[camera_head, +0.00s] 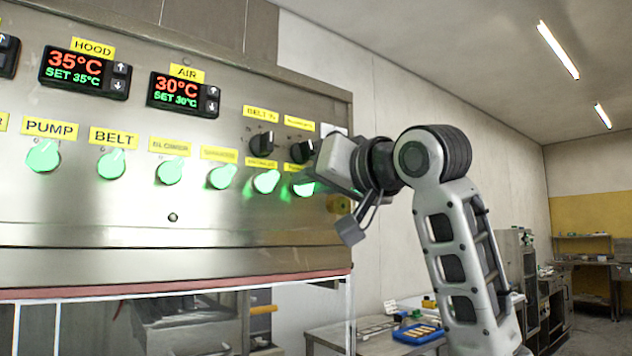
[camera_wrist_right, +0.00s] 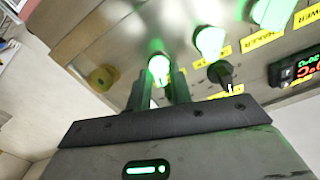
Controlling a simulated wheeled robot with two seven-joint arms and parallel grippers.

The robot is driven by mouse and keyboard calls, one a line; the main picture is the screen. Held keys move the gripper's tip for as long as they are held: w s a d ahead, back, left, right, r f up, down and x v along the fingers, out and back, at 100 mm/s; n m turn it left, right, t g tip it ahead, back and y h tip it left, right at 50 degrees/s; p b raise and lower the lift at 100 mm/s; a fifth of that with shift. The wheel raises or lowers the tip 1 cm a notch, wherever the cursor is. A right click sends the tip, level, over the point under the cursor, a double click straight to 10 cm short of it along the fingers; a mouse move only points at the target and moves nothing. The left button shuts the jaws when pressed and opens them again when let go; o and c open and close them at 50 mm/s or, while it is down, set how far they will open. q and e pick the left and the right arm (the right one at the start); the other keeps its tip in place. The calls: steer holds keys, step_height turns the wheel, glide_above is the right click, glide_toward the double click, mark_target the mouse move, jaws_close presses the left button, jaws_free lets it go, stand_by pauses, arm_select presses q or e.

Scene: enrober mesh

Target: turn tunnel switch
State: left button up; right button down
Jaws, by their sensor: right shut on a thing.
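A row of lit green switches runs along the steel control panel. The rightmost green switch (camera_head: 302,187) is partly covered by my right gripper (camera_head: 313,183); its yellow label is too blocked and small to read, so I cannot confirm from the label that it is the tunnel switch. In the right wrist view this glowing switch (camera_wrist_right: 158,66) sits between the two fingers of my right gripper (camera_wrist_right: 158,88), which is shut on it. My left gripper is not in view.
Two black knobs (camera_head: 262,143) sit just above the right-hand switches. Other green switches, such as BELT (camera_head: 112,164) and PUMP (camera_head: 43,156), lie to the left. A yellow round part (camera_wrist_right: 101,78) is near the panel's edge. A blue tray (camera_head: 418,334) rests on a table below.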

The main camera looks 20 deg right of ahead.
steer(key=n, duration=0.9)
steer(key=shift+s+a, duration=0.1)
steer(key=shift+n, duration=0.3)
stand_by(0.4)
steer(key=c, duration=1.5)
jaws_free()
